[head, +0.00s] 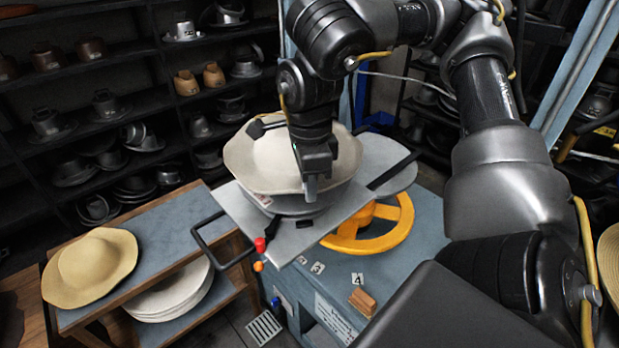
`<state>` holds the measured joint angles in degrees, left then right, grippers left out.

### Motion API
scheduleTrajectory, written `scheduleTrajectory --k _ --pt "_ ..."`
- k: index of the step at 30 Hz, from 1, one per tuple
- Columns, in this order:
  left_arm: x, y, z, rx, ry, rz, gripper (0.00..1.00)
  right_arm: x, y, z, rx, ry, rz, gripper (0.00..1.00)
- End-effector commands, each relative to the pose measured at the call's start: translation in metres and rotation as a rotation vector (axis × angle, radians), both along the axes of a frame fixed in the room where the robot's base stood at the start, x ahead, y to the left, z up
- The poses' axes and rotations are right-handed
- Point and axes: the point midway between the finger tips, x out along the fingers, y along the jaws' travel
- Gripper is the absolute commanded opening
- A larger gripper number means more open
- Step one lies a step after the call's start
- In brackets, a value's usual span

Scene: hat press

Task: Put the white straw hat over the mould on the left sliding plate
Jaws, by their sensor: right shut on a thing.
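The white straw hat (256,174) is crown up over the left sliding plate (228,208) of the press. Its wide wavy brim covers most of the grey metal mould (300,204), whose lower edge shows just below the brim. I cannot tell whether the hat rests fully on it. My right gripper (312,186) comes down from above and is shut on the near right part of the hat's brim. My arm hides part of the crown. My left gripper is out of view.
A yellow handwheel (372,232) and a second round plate (387,165) lie to the right. A tan hat (88,268) lies on a side table, with stacked white hats (172,298) below. Dark shelves stand behind.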

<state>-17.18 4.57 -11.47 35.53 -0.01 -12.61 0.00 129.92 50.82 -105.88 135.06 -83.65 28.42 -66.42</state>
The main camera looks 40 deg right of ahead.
Motion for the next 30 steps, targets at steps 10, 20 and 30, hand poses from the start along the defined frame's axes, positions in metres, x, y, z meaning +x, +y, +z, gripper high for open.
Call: scheduleTrajectory --k 10,20,30 --pt "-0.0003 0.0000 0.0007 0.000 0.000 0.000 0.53 0.0000 0.0000 0.0004 0.000 0.000 0.000 0.00" --pt "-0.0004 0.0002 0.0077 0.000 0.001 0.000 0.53 -0.0003 0.0002 0.0012 0.000 0.001 0.000 0.00" --pt "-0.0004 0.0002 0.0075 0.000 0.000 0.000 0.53 -0.0003 0.0002 0.0003 0.000 0.000 0.000 0.00"
